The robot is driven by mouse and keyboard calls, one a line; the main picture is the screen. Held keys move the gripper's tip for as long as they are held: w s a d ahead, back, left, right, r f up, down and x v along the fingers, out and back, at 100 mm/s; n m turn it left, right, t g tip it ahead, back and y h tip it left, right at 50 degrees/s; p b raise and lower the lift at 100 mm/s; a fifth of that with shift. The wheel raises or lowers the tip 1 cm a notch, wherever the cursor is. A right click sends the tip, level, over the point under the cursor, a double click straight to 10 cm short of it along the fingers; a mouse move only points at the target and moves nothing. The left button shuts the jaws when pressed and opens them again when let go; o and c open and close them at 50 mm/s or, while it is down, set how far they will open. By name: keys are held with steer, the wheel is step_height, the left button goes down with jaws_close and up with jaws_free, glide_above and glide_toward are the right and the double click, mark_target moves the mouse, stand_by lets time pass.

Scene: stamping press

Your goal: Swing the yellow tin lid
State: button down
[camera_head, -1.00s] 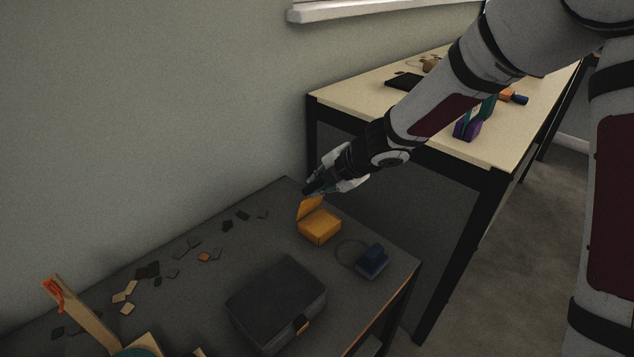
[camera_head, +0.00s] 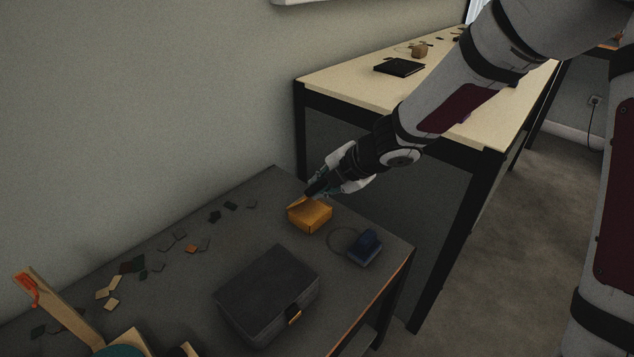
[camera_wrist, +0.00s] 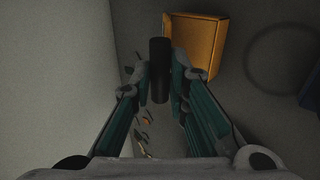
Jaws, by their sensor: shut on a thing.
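The yellow tin (camera_head: 311,219) sits on the dark table, and its lid (camera_head: 298,202) tilts low along the side nearest the wall. In the wrist view the tin (camera_wrist: 199,45) lies ahead and to the right. My gripper (camera_head: 313,190) is right above the lid. Its fingers are shut on a dark cylinder (camera_wrist: 159,68), which sticks out ahead of the fingertips beside the lid's edge. Whether the cylinder touches the lid I cannot tell. The gripper and cylinder hide part of the lid.
A dark case (camera_head: 268,290) stands in front of the tin. A blue block (camera_head: 365,247) and a thin ring (camera_head: 335,240) lie to its right. Several flat chips (camera_head: 160,267) lie to the left. A pale table (camera_head: 330,81) stands behind, below my arm.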

steer(key=shift+s+d+f, duration=0.15)
steer(key=shift+s+f, duration=0.05)
steer(key=shift+f, duration=0.2)
steer(key=shift+s+d+f+b, duration=0.3)
steer(key=shift+f+b, duration=0.15)
steer(key=shift+b, duration=0.15)
steer(key=shift+s+d+f+b, duration=0.3)
steer(key=shift+f+b, duration=0.1)
steer(key=shift+b, duration=0.15)
steer(key=c, duration=1.5)
jaws_free()
steer(key=shift+r, duration=0.1)
steer(key=shift+o, duration=0.2)
steer(key=shift+d+r, duration=0.1)
